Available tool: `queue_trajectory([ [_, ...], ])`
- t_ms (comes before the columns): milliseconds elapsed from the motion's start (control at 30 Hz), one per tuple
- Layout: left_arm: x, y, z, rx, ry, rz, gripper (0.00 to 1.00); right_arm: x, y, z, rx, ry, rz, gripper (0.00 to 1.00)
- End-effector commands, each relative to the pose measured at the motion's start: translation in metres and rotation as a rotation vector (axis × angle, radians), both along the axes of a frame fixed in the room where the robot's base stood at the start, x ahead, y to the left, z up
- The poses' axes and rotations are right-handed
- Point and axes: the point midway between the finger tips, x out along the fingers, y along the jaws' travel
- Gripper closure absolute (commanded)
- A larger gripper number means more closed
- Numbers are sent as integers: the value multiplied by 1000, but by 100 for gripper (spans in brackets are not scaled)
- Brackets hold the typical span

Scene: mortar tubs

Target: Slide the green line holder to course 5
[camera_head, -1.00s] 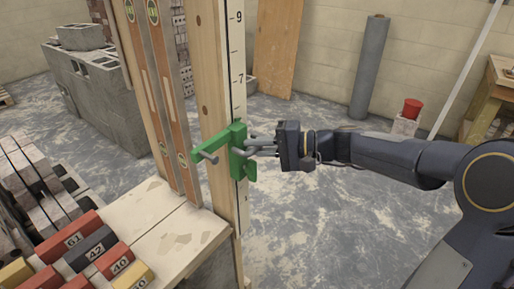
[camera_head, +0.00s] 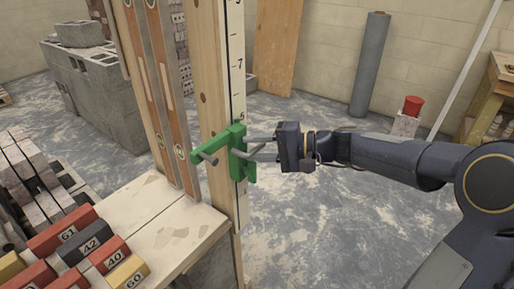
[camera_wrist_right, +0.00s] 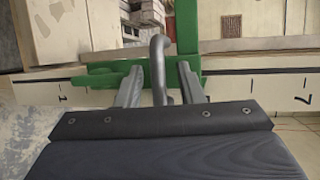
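The green line holder (camera_head: 238,152) sits around the upright wooden pole with the course marks (camera_head: 237,50). Its green arm reaches left and ends in a grey peg. My right gripper (camera_head: 262,147) is at the holder from the right. In the right wrist view its fingers (camera_wrist_right: 160,85) reach the green body (camera_wrist_right: 187,68), one each side of a grey bent rod (camera_wrist_right: 159,65). Their tips' contact is partly hidden. My left gripper is out of view.
A wooden bench (camera_head: 165,225) left of the pole carries several numbered blocks (camera_head: 90,245). Two levels (camera_head: 167,100) stand upright beside the pole. Grey concrete blocks (camera_head: 95,100) stand behind. The floor right of the pole is open below my right arm.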

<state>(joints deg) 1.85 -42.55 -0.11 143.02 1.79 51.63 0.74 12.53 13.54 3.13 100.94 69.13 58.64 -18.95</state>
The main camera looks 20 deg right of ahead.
Motion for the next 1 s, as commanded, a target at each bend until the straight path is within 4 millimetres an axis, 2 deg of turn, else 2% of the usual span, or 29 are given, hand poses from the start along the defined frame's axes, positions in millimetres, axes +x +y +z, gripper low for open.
queue_trajectory([
  [167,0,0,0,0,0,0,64,-3,-7,2,-1,-1,-3,66],
  [400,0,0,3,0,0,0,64,-22,-41,10,-1,-1,-5,66],
  [600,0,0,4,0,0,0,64,-34,-62,15,-1,0,-3,66],
  [1000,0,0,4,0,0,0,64,-37,-67,16,0,0,0,66],
])
